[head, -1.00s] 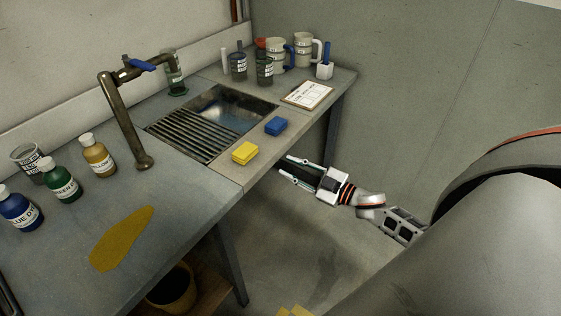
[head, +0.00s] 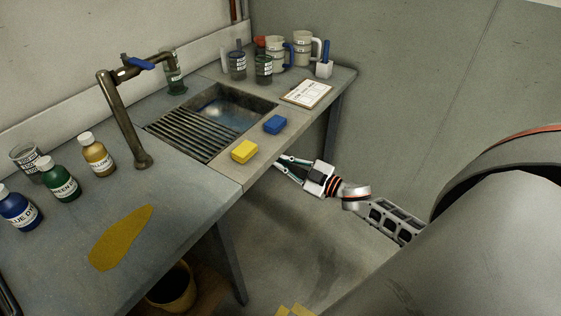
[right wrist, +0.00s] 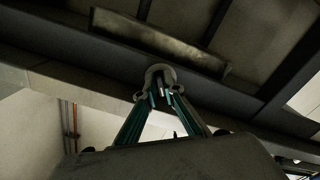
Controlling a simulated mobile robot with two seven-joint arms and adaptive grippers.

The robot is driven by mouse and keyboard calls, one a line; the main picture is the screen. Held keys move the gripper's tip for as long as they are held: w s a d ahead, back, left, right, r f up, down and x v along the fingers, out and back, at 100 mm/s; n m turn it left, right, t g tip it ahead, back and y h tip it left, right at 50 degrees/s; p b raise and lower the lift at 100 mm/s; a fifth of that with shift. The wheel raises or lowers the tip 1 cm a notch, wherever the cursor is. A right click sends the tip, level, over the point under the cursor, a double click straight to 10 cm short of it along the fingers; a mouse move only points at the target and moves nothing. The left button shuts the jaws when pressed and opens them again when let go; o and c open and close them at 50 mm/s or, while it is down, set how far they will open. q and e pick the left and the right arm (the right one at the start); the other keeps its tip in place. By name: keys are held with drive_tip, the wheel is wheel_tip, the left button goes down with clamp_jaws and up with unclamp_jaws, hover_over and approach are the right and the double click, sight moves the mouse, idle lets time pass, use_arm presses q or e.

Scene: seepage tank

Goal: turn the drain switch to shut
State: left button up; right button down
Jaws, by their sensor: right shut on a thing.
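The drain switch is hidden under the bench in the head view. My right gripper (head: 279,163) reaches under the bench's front edge, below the yellow and blue sponges. In the right wrist view the teal fingers of my right gripper (right wrist: 161,98) close in on a small dark part with a pale strip, below a grey rounded fitting (right wrist: 160,70). This part looks like the drain switch, but its setting cannot be told. The sunken tank (head: 238,104) with a slatted grate lies in the bench top, with a bluish patch inside. My left gripper is not in view.
A yellow sponge (head: 244,151) and a blue sponge (head: 275,124) lie on the bench's front edge. Dye bottles and an ochre patch (head: 122,238) are at left. Dark beams (right wrist: 226,84) run close above my right gripper.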

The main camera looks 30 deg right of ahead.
drive_tip(key=shift+n, duration=1.3)
drive_tip(key=c, duration=2.2)
unclamp_jaws()
drive_tip(key=shift+o, duration=0.2)
drive_tip(key=shift+s+d, duration=0.1)
drive_tip(key=v, duration=1.1)
drive_tip(key=shift+s+d, duration=0.15)
drive_tip(key=shift+s, duration=0.2)
